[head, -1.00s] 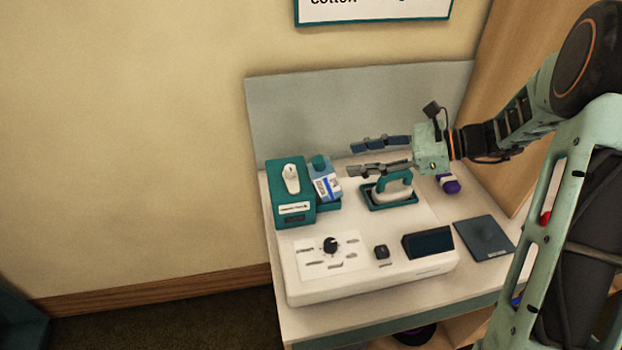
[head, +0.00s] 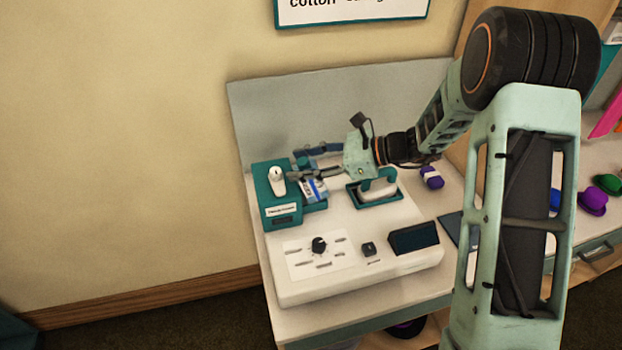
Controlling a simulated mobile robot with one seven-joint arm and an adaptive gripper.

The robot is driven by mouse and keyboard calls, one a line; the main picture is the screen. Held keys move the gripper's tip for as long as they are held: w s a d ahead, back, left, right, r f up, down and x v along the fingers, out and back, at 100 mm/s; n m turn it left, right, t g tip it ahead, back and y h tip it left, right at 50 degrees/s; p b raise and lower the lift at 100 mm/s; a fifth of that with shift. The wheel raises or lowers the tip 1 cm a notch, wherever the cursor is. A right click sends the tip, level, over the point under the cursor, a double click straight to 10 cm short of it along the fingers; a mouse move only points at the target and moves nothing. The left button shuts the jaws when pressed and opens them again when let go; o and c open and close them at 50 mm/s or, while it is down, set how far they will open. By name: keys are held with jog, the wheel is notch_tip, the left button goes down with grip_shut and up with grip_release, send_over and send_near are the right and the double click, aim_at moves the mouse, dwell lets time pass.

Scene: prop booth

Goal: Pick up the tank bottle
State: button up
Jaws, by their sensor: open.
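The tank bottle (head: 314,189), blue and white with a label, stands in a teal holder beside a teal box on the white machine. My gripper (head: 297,165) is open and reaches in from the right at the bottle's top. One finger is behind the bottle and the other passes in front of its upper part, hiding some of it. The bottle's cap is mostly hidden among the fingers. I cannot tell whether either finger touches it.
The teal box (head: 282,208) with a white knob is close left of the bottle. A teal-handled iron (head: 378,187) sits on a teal stand just right. The white machine's front (head: 350,277) has a dial and dark screen. A purple item (head: 431,177) lies further right.

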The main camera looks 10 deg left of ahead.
grip_shut()
jog(key=shift+r, duration=0.15)
dwell(0.5)
